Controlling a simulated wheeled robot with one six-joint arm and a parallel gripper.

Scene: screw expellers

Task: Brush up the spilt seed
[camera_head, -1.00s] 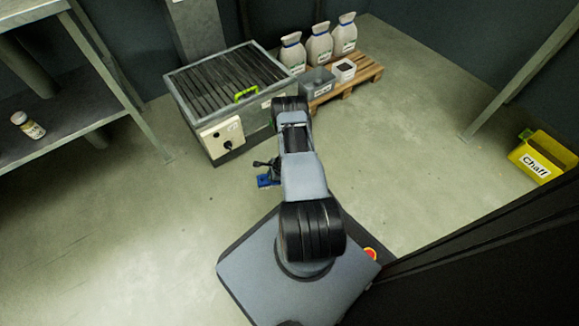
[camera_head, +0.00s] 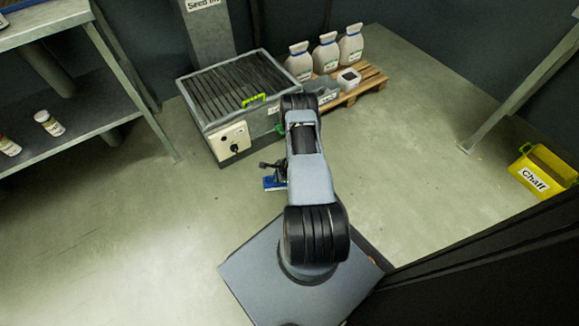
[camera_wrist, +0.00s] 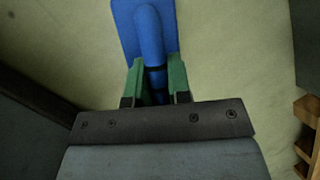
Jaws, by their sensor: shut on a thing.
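My gripper (camera_wrist: 157,82) is shut on the handle of a blue brush (camera_wrist: 125,22), with a green finger on each side of it. The brush has a flat, wide blue block, seen from above with bare floor around it; its underside is hidden. In the head view the brush (camera_head: 272,183) shows low beside my arm, over the floor in front of the screen machine. I cannot tell whether it touches the floor. No spilt seed can be made out in either view.
A slatted machine (camera_head: 225,120) with a green handle stands ahead. Behind it, white sacks (camera_head: 325,55) and small tubs sit on a pallet (camera_head: 362,85). A yellow Chaff bin (camera_head: 545,170) is at the right. A shelf (camera_head: 90,115) with jars stands left. Floor at left is clear.

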